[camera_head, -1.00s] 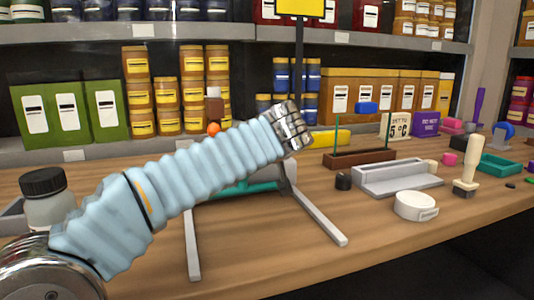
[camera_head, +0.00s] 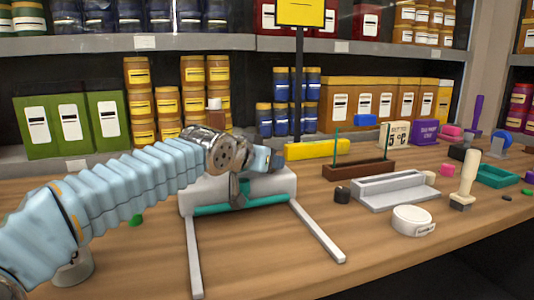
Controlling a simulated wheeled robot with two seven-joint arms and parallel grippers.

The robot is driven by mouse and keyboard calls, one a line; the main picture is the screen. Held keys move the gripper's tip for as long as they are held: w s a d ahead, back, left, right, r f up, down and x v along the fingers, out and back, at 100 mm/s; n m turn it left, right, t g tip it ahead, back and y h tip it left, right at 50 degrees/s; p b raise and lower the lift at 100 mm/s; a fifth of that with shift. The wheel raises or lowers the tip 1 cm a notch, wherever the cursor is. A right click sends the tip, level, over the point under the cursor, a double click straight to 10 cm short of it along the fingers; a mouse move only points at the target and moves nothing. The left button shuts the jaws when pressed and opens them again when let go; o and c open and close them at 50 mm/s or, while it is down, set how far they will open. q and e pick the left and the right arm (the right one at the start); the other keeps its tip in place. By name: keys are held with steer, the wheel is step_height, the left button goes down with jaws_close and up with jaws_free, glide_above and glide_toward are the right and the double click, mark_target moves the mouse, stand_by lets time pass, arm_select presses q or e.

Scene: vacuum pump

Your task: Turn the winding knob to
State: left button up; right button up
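A light grey block-shaped device (camera_head: 283,184) with a teal front strip (camera_head: 270,200) and two long grey legs stands on the wooden table. No part of it is clearly recognisable as a winding knob; its middle and top are partly hidden by my arm. My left arm comes in from the left in a pale blue ribbed sleeve with a metal wrist. My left gripper (camera_head: 239,190) is at the front of the device, fingers pointing down. I cannot tell whether it touches it or how wide it is open. My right gripper is out of view.
Right of the device are a brown tray (camera_head: 358,170), a grey trough (camera_head: 392,191), a round white dial (camera_head: 412,220), a small black cylinder (camera_head: 342,195) and a cream-handled stamp (camera_head: 466,183). Shelves of jars line the back. The table front is clear between the legs.

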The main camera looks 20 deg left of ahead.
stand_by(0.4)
arm_select(q)
steer(key=o, duration=1)
steer(key=shift+c, duration=0.2)
steer(key=b+v, duration=0.1)
steer(key=v, duration=1.2)
steer(key=shift+s+a+r+b, duration=0.2)
steer(key=shift+s+a+b, duration=0.1)
steer(key=shift+b, duration=0.05)
